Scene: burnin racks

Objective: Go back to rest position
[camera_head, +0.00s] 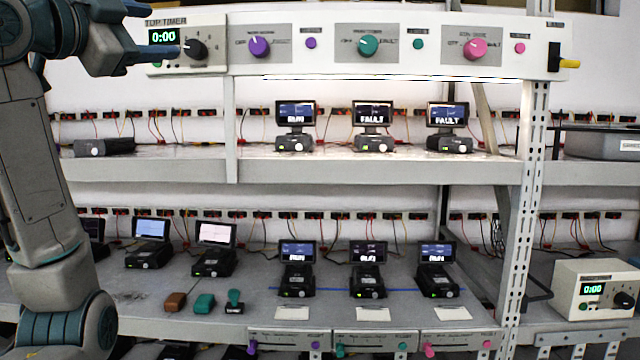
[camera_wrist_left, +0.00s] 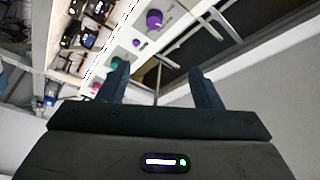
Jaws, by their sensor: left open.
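My left gripper (camera_head: 156,30) is at the top left of the head view, in front of the left end of the top panel, by the top timer (camera_head: 187,45). Its fingers stand apart with nothing between them. In the left wrist view the two dark fingers (camera_wrist_left: 158,84) are apart, and the panel and racks appear tilted beyond them. My left arm runs down the left side of the head view and hides part of the shelves. My right gripper is in neither view.
The top panel (camera_head: 335,65) carries purple, teal and pink knobs and a yellow-tipped lever (camera_head: 560,62) at its right end. Shelves below hold several small screen devices. A second timer (camera_head: 597,289) stands at lower right. A metal upright (camera_head: 522,220) divides the racks.

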